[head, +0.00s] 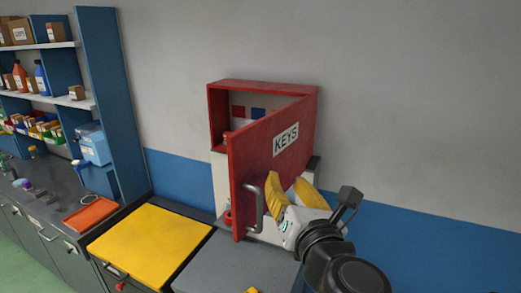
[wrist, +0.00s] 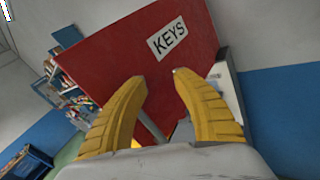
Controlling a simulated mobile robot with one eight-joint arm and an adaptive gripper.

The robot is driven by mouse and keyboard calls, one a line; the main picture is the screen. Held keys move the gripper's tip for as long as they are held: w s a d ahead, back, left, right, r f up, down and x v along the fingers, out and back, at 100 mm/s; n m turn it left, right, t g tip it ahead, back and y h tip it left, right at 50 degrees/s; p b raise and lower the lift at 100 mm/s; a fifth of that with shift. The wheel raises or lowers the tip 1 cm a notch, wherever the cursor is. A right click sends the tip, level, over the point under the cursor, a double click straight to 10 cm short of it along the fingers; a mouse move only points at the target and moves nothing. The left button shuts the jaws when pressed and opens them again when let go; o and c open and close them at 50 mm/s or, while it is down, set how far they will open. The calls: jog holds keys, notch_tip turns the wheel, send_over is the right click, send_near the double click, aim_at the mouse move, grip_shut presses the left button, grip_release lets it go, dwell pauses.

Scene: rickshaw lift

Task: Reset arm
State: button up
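My gripper (head: 289,188) has yellow ribbed fingers and is in front of the red key cabinet door, at its right side in the head view. In the wrist view my gripper (wrist: 160,80) has its fingers spread apart with nothing between the tips. The door (head: 275,150), marked KEYS, stands ajar and swings out from the red cabinet (head: 213,118). A grey bar handle (head: 256,208) is on the door's lower left, just left of my fingers. The door also fills the middle of the wrist view (wrist: 120,60); the handle is partly hidden there between the fingers.
A yellow-topped cabinet (head: 150,245) and a grey top (head: 235,265) stand below the key cabinet. A blue shelf (head: 103,90) with boxes and bottles is at the left. An orange tray (head: 90,214) lies on the dark counter. The wall at the right is bare.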

jog(key=s+d+f+m+g+h+b, duration=0.1)
jog(key=d+f+m+g+h+b, duration=0.15)
jog(key=d+f+m+b, duration=0.45)
jog(key=s+d+f+m+g+h+b, duration=0.1)
jog(key=d+f+m+g+h+b, duration=0.15)
jog(key=d+f+m, duration=0.6)
jog(key=s+a+f+m+g+y+b, duration=0.1)
jog(key=s+f+m+b, duration=0.3)
jog(key=f+m, duration=0.5)
jog(key=s+a+f+m+g+y+b, duration=0.1)
jog(key=s+f+m+g+b, duration=0.3)
jog(key=f+m, duration=0.5)
notch_tip(320, 180, down, 6)
jog(key=shift+s+f+m+b, duration=0.15)
jog(key=shift+s+m+b, duration=0.2)
jog(key=shift+s+b, duration=0.55)
